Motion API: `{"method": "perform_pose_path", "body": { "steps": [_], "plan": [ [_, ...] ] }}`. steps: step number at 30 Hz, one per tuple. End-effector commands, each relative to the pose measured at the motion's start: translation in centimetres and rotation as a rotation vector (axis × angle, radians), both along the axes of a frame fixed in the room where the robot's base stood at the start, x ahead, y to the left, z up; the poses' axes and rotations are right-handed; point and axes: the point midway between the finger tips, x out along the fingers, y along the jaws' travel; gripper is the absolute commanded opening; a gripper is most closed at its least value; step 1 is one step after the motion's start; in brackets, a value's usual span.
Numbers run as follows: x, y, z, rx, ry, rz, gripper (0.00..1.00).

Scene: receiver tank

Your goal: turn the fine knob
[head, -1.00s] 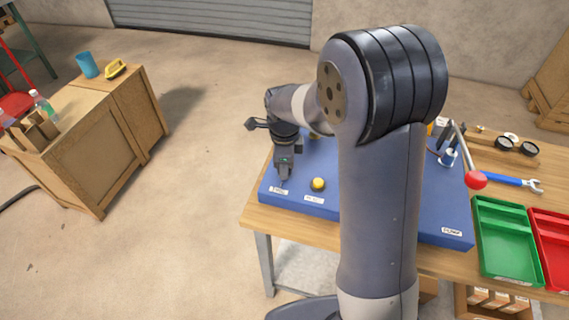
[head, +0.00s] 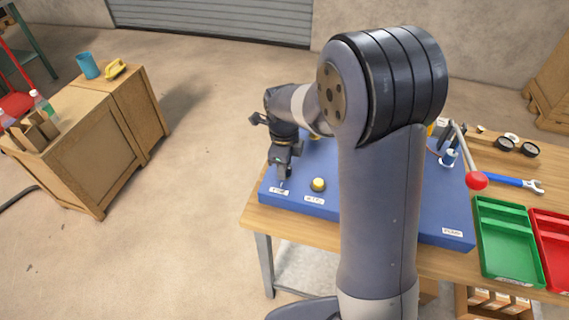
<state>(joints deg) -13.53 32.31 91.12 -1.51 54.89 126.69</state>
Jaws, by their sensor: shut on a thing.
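My gripper (head: 282,181) points down at the front left corner of the blue panel (head: 405,226), just behind a small white label (head: 279,191). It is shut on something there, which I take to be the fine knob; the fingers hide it. A yellow knob (head: 318,184) stands on the panel just right of my gripper, apart from it, with its own white label (head: 314,200) in front. The label print is too small to read. My arm covers the middle of the panel.
A lever with a red ball (head: 476,180) rises at the panel's right side. A blue wrench (head: 512,181), a green tray (head: 508,270) and a red tray (head: 551,246) lie further right on the wooden table. A wooden cabinet (head: 88,165) stands apart at left.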

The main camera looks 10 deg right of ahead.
Motion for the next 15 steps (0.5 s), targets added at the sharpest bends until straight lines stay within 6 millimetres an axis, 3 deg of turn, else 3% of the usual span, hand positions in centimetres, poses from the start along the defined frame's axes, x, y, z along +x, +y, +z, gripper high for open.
{"method": "perform_pose_path", "body": {
  "steps": [9,15],
  "plan": [
    [0.03,0.00,0.03,0.001,-0.001,0.001,0.57],
    [0.02,0.00,0.04,0.000,-0.001,0.001,0.57]
  ]
}}
